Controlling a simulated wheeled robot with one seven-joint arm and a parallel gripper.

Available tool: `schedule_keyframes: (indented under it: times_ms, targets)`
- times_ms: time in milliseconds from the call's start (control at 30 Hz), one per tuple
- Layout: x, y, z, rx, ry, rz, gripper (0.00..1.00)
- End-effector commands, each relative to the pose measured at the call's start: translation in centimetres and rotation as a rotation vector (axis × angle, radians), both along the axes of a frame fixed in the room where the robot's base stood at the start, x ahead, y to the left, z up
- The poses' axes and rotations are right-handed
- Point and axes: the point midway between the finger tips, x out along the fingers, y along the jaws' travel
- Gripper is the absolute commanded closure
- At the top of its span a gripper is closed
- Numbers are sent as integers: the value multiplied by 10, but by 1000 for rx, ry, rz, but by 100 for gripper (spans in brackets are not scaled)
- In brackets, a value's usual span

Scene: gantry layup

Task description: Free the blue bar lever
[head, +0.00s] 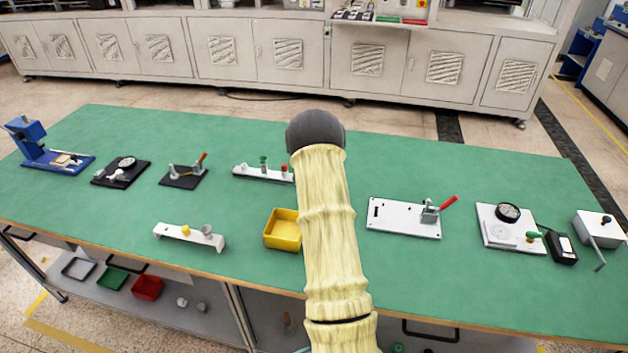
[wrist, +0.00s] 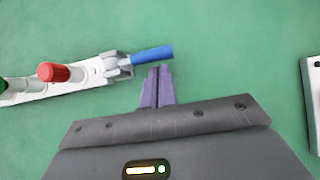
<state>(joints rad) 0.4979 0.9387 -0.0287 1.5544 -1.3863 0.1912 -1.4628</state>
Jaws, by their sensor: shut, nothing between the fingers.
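The blue bar lever (wrist: 152,54) sticks out from a grey metal clamp (wrist: 117,65) at the right end of a white rail (wrist: 80,83). It lies nearly flat, pointing right and slightly up in the wrist view. My gripper (wrist: 159,69) has its purple fingers together and empty, with the tips just below the lever's outer half in the picture. I cannot tell whether they touch it. In the head view the white rail (head: 245,172) shows beside my arm, which hides the blue lever and my gripper.
A red knob (wrist: 55,72) and a green knob (wrist: 4,84) stand on the same rail. A yellow bin (head: 283,236) and a white plate with a red-handled clamp (head: 410,222) stand nearby. The green table top (head: 390,170) is clear around the lever's free end.

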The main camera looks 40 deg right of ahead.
Motion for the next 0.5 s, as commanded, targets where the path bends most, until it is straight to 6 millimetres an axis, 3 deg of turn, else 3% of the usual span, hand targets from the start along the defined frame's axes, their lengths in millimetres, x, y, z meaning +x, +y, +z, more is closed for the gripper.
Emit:
schedule_keyframes:
  times_ms: [500]
  targets:
    - [4,-6,-9,0,0,-1,100]
